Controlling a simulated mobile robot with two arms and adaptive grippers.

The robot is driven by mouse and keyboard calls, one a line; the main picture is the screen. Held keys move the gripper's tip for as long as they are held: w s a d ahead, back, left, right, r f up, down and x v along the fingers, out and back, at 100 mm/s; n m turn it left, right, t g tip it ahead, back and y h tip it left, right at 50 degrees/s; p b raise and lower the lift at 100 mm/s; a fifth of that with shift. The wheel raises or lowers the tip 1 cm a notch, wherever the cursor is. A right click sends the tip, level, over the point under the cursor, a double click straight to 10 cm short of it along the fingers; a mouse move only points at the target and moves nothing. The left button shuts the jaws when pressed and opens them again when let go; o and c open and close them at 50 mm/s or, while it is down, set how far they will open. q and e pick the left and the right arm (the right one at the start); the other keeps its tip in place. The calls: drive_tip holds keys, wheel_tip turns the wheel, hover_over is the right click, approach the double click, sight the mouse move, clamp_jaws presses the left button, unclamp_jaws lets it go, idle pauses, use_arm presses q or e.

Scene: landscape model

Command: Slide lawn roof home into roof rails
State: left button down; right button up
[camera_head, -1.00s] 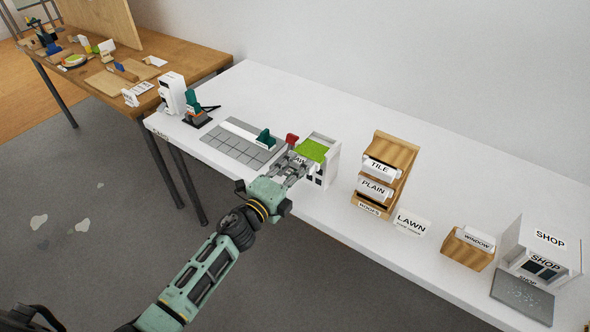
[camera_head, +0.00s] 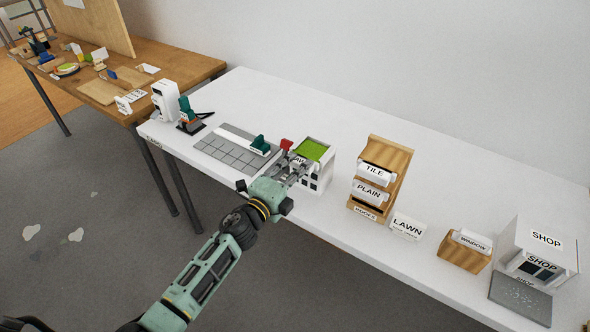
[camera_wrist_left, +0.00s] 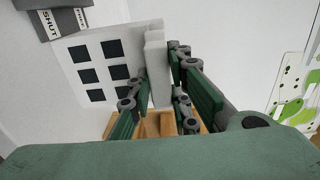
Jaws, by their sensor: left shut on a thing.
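The white house (camera_head: 318,178) with dark windows stands on the white table, right of the grey tiled board. The green lawn roof (camera_head: 311,149) lies at its top, within the white upper rim as far as I can see. My left gripper (camera_head: 296,168) is at the house's left front side. In the left wrist view, my left gripper (camera_wrist_left: 158,84) is shut on a white upright edge piece (camera_wrist_left: 156,60), seemingly part of the lawn roof, beside the windowed wall (camera_wrist_left: 99,66). The gripper hides the rail contact. My right gripper is not in view.
A red piece (camera_head: 286,144) is close behind the gripper. The tiled board (camera_head: 232,154) with a green block (camera_head: 259,144) lies to the left. The wooden roof rack (camera_head: 398,158), LAWN card (camera_head: 407,226), window box (camera_head: 463,257) and shop model (camera_head: 541,245) stand to the right.

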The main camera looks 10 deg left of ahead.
use_arm(q)
drive_tip(key=shift+w, duration=0.25)
drive_tip(key=c, duration=1.5)
unclamp_jaws()
drive_tip(key=shift+c, duration=0.2)
drive_tip(key=shift+s+a, duration=0.15)
drive_tip(key=shift+s, duration=0.35)
drive_tip(key=v, duration=1.1)
drive_tip(key=shift+r, duration=0.1)
